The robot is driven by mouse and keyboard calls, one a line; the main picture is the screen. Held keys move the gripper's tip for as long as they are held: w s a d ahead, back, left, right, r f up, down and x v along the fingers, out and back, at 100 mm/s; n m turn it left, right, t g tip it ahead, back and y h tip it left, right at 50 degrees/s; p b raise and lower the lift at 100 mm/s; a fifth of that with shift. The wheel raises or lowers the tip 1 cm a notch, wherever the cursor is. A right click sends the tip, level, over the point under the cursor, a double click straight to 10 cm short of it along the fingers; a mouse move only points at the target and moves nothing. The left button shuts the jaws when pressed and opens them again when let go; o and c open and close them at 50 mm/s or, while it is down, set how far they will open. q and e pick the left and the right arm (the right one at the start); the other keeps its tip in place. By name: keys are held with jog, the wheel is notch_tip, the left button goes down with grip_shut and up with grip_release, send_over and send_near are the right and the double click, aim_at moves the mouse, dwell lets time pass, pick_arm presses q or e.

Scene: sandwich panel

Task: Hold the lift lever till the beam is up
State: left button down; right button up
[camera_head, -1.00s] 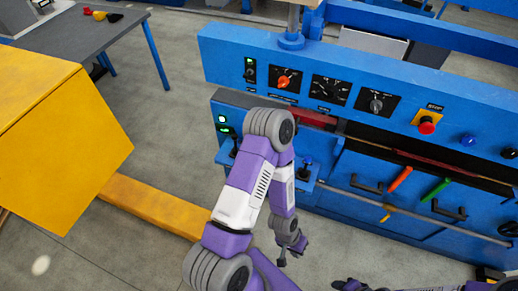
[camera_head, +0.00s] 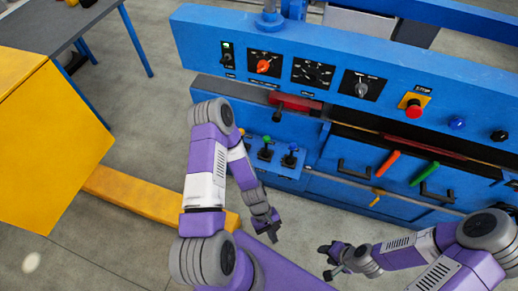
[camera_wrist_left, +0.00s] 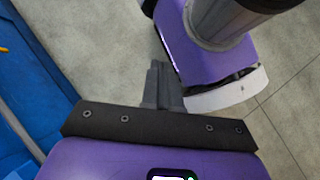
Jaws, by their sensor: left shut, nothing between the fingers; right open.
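The blue beam (camera_head: 330,52) carries the control panel and spans the machine above a dark gap. A small lever with a green knob (camera_head: 266,141) and one with a blue knob (camera_head: 292,147) stand on a blue shelf below the beam; I cannot tell which is the lift lever. My left gripper (camera_head: 273,232) is shut and empty, hanging in front of the machine, below and apart from the levers. Its closed fingers (camera_wrist_left: 158,75) also show in the left wrist view, over bare floor. My right gripper (camera_head: 328,262) is open, low at the lower middle, away from the machine.
The beam's panel has an orange knob (camera_head: 263,66) and a red stop button (camera_head: 414,110). An orange handle (camera_head: 387,164) and a green handle (camera_head: 425,174) sit on the machine's front. A yellow block (camera_head: 55,150) and yellow floor bar (camera_head: 140,200) are left.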

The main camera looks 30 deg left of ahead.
pick_arm(q)
jog(key=w+a+n+t+h+b, duration=0.1)
jog(key=w+a+n+t+h, duration=0.35)
jog(key=n, duration=0.75)
jog(key=w+a+n+t+h+b, duration=0.1)
jog(key=w+n+t+h+b, duration=0.1)
jog(key=w+n+t+h, duration=0.55)
jog(key=w+a+r+n+t+y, duration=0.1)
jog(key=a+n+t+y, duration=1.2)
jog(key=a+n, duration=0.5)
jog(key=shift+a+r+b, duration=0.15)
jog(key=shift+a+b, duration=0.3)
jog(key=shift+a, duration=0.3)
jog(key=shift+w+n, duration=0.1)
jog(key=shift+n, duration=0.15)
jog(key=b, duration=0.2)
send_near(266, 147)
jog(key=w+d+r, duration=0.1)
jog(key=w+r, duration=0.4)
jog(key=r, duration=0.2)
jog(key=shift+w+f, duration=0.1)
jog(key=shift+w, duration=0.15)
